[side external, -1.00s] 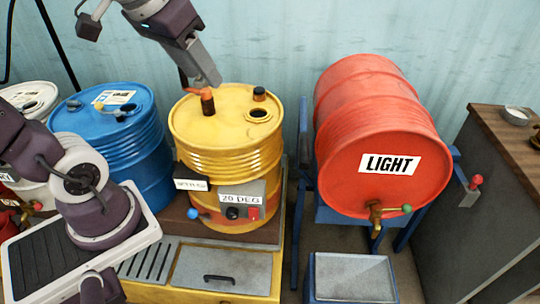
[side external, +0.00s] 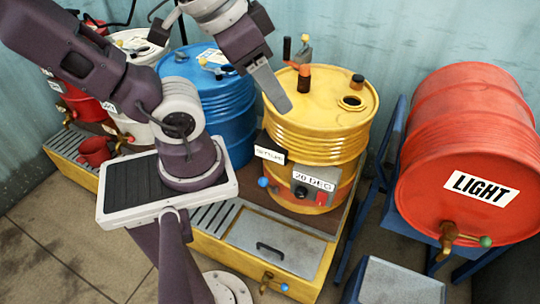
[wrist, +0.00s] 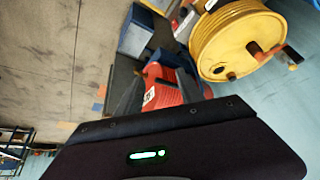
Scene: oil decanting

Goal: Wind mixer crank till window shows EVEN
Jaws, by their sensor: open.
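The yellow drum (side external: 322,115) stands upright on the bench. On its lid is the mixer crank (side external: 304,75), a dark brown post with an orange top and an upright dark grip at its left; it also shows in the wrist view (wrist: 262,52). A white window plate (side external: 270,154) on the drum's front carries dark lettering too small to read surely. My gripper (side external: 279,103) is open, in front of the drum's upper left in the side view, apart from the crank. In the wrist view its fingers (wrist: 162,95) are spread, with nothing held.
A "20 DEG" plate (side external: 313,180) with a knob and red switch is below the window. A red "LIGHT" drum (side external: 465,140) lies on a blue stand at right. A blue drum (side external: 208,95) stands at left.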

